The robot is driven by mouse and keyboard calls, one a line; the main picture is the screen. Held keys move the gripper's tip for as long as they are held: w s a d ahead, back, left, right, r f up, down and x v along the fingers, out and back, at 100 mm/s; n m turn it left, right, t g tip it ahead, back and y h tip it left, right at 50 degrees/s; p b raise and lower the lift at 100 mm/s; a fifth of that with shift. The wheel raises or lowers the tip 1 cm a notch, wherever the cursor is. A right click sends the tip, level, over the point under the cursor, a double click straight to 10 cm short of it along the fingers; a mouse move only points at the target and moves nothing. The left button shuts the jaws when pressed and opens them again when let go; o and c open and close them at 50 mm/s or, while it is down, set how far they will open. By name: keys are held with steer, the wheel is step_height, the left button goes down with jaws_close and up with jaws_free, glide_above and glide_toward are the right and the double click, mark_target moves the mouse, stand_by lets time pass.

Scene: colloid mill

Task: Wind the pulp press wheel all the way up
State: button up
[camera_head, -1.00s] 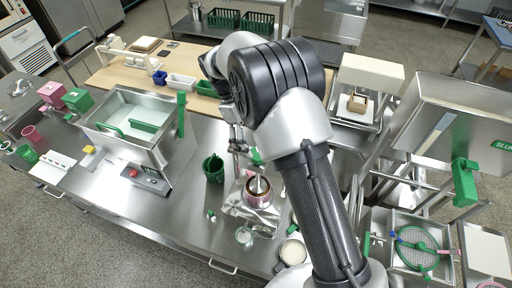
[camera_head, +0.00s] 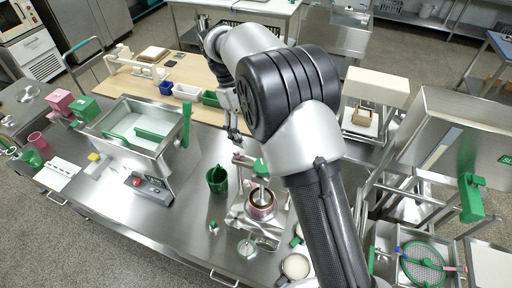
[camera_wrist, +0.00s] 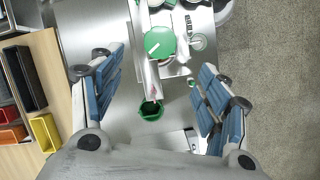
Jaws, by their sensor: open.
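The small press (camera_head: 243,160) stands on the steel bench, with a green round wheel (camera_head: 261,165) on top and a copper-coloured pot (camera_head: 261,203) below it. In the wrist view the wheel (camera_wrist: 160,42) is a flat green disc with a pale bar, seen from above. My gripper (camera_head: 234,132) is open and empty, above and behind the press. How high the wheel is wound cannot be told.
A green cup (camera_head: 217,179) stands left of the press and also shows in the wrist view (camera_wrist: 151,109). A steel basin (camera_head: 135,155) is further left. A glass (camera_head: 246,248) and a white-filled container (camera_head: 295,267) stand in front. Small bins (camera_head: 186,92) sit behind.

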mark_target(263, 165)
steer(key=s+d+r+m+t+y, duration=0.25)
steer(key=d+r+m, duration=0.2)
steer(key=m, duration=1.15)
steer(key=shift+y, duration=0.35)
steer(key=f, duration=1.1)
steer(key=f+b, duration=0.1)
steer(key=f, duration=0.4)
steer(key=shift+s+a+f, duration=0.15)
steer(key=shift+a, duration=0.1)
steer(key=c, duration=1.1)
